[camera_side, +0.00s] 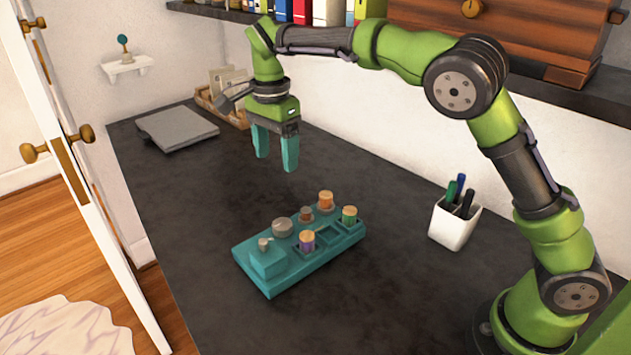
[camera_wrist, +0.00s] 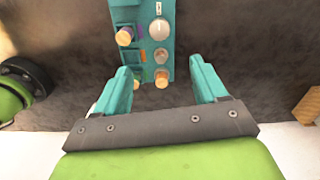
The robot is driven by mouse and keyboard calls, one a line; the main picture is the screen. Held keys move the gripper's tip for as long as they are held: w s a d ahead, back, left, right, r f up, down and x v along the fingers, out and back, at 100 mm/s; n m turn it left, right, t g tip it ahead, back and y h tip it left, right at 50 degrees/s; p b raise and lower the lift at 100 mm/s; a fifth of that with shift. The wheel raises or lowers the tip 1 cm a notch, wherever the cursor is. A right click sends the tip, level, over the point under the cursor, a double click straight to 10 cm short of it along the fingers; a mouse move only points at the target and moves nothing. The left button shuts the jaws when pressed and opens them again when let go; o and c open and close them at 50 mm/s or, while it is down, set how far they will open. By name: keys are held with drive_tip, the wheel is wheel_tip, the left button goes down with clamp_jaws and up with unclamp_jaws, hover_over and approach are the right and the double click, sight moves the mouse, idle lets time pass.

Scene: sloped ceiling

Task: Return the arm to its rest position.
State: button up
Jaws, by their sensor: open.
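My gripper (camera_side: 276,150) has two teal fingers spread apart with nothing between them. It hangs pointing down above the dark desk (camera_side: 190,208), behind the teal tray and clear of it. In the wrist view my gripper (camera_wrist: 161,85) also shows both fingers apart. My green and black arm reaches in from the right. In the wrist view the tray (camera_wrist: 168,42) is at the top, beyond the fingers.
A white pen cup (camera_side: 452,226) stands on the right side of the desk. A grey flat device (camera_side: 177,127) lies at the back left, beside a wooden letter holder (camera_side: 226,100). A shelf with books and a wooden cabinet (camera_side: 520,25) overhangs the back. The desk's left side is clear.

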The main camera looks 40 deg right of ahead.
drive_tip(key=s+d+r+n+t, duration=0.1)
drive_tip(key=s+n, duration=0.3)
drive_tip(key=s, duration=0.4)
drive_tip(key=s+d+n+t+y, duration=0.1)
drive_tip(key=s+d+n+t, duration=0.3)
drive_tip(key=s, duration=0.5)
drive_tip(key=s+d+r+n+t+y, duration=0.1)
drive_tip(key=s+d+n+t, duration=0.1)
drive_tip(key=s+n, duration=0.3)
drive_tip(key=s+d, duration=0.1)
drive_tip(key=s, duration=0.2)
drive_tip(key=shift+s+d+r, duration=0.2)
drive_tip(key=shift+d+r, duration=0.05)
drive_tip(key=shift+r, duration=0.1)
